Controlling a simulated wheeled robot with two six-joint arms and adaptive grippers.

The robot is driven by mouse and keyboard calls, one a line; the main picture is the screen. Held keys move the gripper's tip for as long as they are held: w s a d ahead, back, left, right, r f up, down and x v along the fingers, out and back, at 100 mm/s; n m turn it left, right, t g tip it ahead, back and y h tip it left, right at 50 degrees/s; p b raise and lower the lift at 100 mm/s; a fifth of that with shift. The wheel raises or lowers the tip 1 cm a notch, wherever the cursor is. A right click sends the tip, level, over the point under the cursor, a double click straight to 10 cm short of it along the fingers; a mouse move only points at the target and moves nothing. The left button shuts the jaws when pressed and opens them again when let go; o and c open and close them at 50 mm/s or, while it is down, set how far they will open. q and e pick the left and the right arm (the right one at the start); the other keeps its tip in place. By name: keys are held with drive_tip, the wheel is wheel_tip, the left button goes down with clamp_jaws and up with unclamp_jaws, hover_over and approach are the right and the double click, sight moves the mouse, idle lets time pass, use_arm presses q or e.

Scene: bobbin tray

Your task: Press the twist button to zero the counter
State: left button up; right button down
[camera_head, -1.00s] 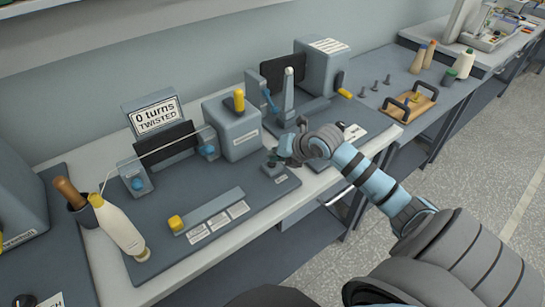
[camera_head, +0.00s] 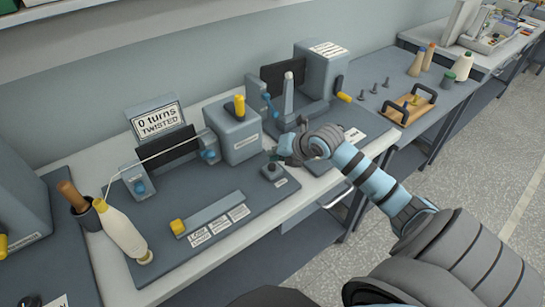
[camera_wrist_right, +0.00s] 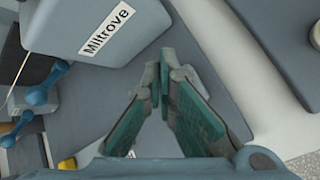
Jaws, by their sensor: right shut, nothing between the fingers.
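The counter sign (camera_head: 158,120) reads "0 turns TWISTED" above a dark panel at the back of the left mat. A small grey box with a dark round button on top (camera_head: 273,171) sits at the mat's right front corner. The button cannot be made out there. My left gripper is not in view.
A grey box with a yellow lever (camera_head: 233,135) stands behind the button; its "Miltrove" label (camera_wrist_right: 108,38) shows in the wrist view. A thread runs between blue-knobbed posts (camera_head: 138,183). A cream bobbin (camera_head: 122,232) and a yellow-ended bar (camera_head: 209,213) lie left.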

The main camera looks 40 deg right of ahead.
sight(274, 164)
drive_tip(key=shift+r+p, duration=2.35)
drive_tip(key=shift+r, duration=0.3)
drive_tip(key=shift+f, duration=0.1)
